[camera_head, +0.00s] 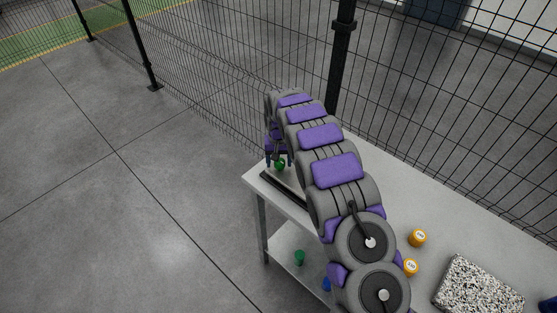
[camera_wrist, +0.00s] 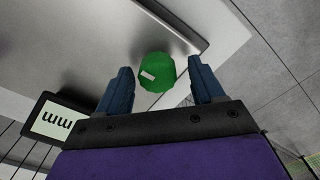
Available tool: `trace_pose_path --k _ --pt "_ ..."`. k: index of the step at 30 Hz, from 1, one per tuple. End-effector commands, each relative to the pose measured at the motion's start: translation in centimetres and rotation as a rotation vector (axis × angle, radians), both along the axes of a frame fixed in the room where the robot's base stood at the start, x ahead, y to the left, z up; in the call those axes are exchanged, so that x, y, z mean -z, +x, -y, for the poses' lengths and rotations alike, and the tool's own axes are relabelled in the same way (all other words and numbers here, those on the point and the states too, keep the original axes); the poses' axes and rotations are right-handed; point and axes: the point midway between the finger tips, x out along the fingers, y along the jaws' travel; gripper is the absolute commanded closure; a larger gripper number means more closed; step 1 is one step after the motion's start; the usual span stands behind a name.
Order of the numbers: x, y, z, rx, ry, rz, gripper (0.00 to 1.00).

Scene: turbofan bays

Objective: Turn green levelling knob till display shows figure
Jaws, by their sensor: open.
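The green knob (camera_wrist: 157,72) has a white mark on its face. In the wrist view it sits between the two blue fingertips of my gripper (camera_wrist: 160,85), with visible gaps on both sides; the gripper is open. A display (camera_wrist: 57,122) with a dark frame is at the left of the wrist view, cut by my gripper body. Only letters like "mm", seen turned over, are legible; no figure shows. In the head view the green knob (camera_head: 280,165) is small, by my gripper (camera_head: 278,157) near the table's far-left corner; the display is hidden there.
The light table (camera_head: 400,205) stands along a wire fence (camera_head: 430,90). Two orange round pieces (camera_head: 417,237) (camera_head: 410,267) and a speckled block (camera_head: 478,290) lie on it at right. Below are a green item (camera_head: 299,257) and a blue item (camera_head: 327,284). The floor at left is clear.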

Motion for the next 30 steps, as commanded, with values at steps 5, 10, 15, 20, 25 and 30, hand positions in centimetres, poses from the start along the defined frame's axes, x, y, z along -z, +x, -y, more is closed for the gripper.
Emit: trace_pose_path --k 5,10,15,20,25,30 --pt "-0.4 0.0 0.1 0.0 0.0 0.0 0.33" --pt "-2.6 0.1 0.0 0.0 0.0 0.002 0.33" --pt "-6.3 0.1 0.0 0.0 0.001 0.004 0.33" --pt "-9.9 0.1 -0.1 0.0 0.0 0.003 0.33" --pt "-13.5 0.2 -0.2 0.0 0.0 0.003 0.33" --pt "-15.9 0.1 -0.2 0.0 -0.001 0.0 0.33"
